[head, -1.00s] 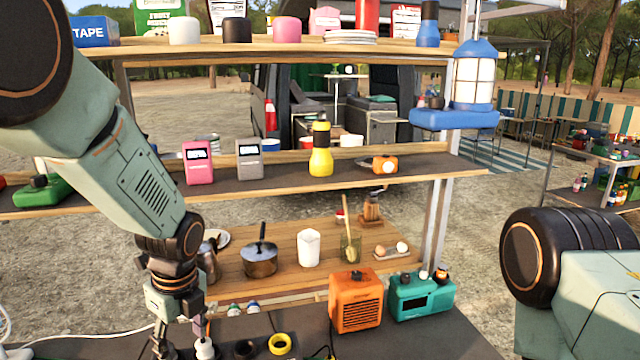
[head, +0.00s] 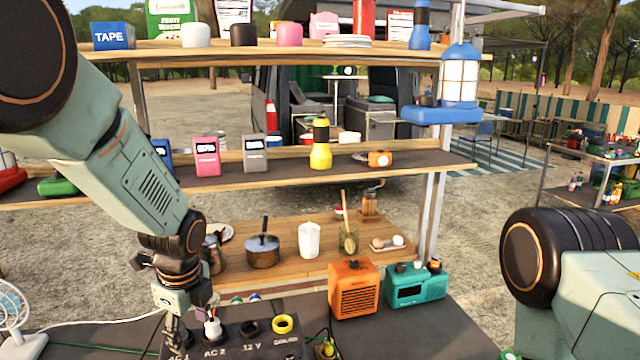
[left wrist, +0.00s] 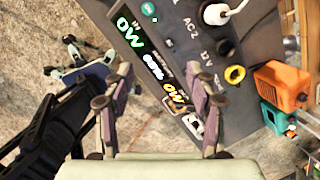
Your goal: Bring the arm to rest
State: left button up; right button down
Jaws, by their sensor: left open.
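My left arm comes in from the left of the head view. Its gripper (head: 178,338) points down beside a white plug (head: 212,328), at the left part of a dark power station (head: 250,345). The plug sits in the socket marked AC 2. In the left wrist view my left gripper (left wrist: 155,95) has its fingers spread with nothing between them. The power station (left wrist: 185,50), its lit display and the white plug (left wrist: 215,13) show beyond the fingers. My right arm shows at the right of the head view; its gripper is out of the picture.
An orange heater-like box (head: 354,290) and a teal radio (head: 414,287) stand right of the power station. A white fan (head: 12,315) is at the far left. Shelves with lamps and small devices (head: 255,153) rise behind; a pot (head: 262,252) stands on the lower board.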

pick_arm(q)
jog(key=s+f+n+t+h+b, duration=0.1)
jog(key=s+f+n+b, duration=0.25)
jog(key=f+n, duration=0.35)
jog(key=s+d+f+n+b, duration=0.1)
jog(key=s+f+n+b, duration=0.3)
jog(key=f, duration=0.6)
jog(key=s+f+n+t+h+b, duration=0.1)
jog(key=s+f+n+b, duration=0.1)
jog(key=s+f+n, duration=0.45)
jog(key=s+f+n+g+b, duration=0.4)
jog(key=s+f+b, duration=0.6)
jog(key=s+f, duration=0.8)
jog(key=shift+s+a+f+y, duration=0.3)
jog(key=shift+s+a, duration=0.1)
jog(key=shift+s, duration=0.8)
jog(key=shift+w, duration=0.15)
